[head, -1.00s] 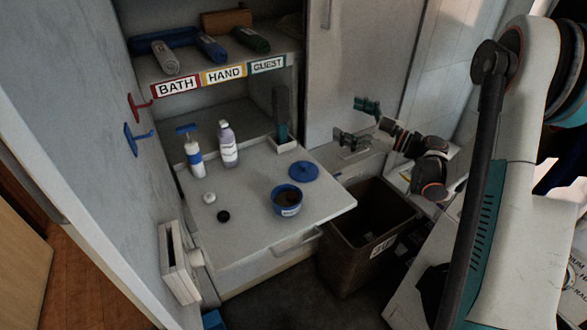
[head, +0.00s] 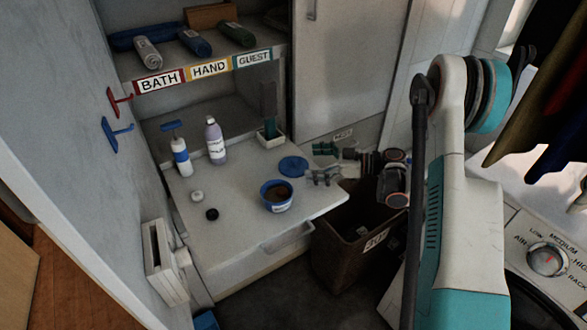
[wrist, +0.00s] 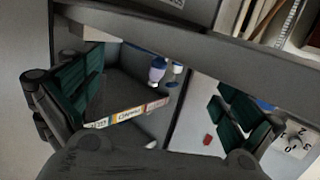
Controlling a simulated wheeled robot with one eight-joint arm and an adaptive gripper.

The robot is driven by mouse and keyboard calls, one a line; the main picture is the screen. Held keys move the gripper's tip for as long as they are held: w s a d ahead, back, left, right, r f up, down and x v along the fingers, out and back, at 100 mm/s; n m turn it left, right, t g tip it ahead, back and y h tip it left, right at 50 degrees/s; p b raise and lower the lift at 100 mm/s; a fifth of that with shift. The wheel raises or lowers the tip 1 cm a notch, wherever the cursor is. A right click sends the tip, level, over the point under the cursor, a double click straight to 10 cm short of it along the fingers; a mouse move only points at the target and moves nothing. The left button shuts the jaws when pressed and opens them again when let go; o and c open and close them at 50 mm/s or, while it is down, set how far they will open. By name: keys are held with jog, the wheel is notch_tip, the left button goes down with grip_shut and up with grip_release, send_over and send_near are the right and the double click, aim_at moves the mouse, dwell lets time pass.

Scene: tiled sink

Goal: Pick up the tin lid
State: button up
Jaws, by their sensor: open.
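The tin lid is a flat blue disc (head: 293,166) lying on the pale pull-out shelf in the head view. The round blue tin (head: 277,196) stands below and left of it, open at the top, with dark contents and a white label. My gripper (head: 320,164) is just right of the lid, with its two fingers apart and nothing between them. In the wrist view my open gripper (wrist: 156,104) frames the cabinet. I cannot clearly make out the lid there.
On the pull-out shelf (head: 235,232) stand a blue-and-white pump bottle (head: 181,157) and a lavender bottle (head: 215,140). A white cap (head: 197,196) and a black cap (head: 212,214) lie in front. A brown bin (head: 345,265) stands right of the shelf. Rolled towels (head: 195,43) lie above.

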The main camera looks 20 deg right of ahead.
aim_at(294, 160)
jog(key=shift+r+b+x, duration=0.2)
jog(key=shift+b+x, duration=0.35)
jog(key=shift+x, duration=0.9)
jog(key=shift+r+b+x, duration=0.15)
jog(key=shift+b+x, duration=0.4)
jog(key=shift+x, duration=0.9)
jog(key=c, duration=0.9)
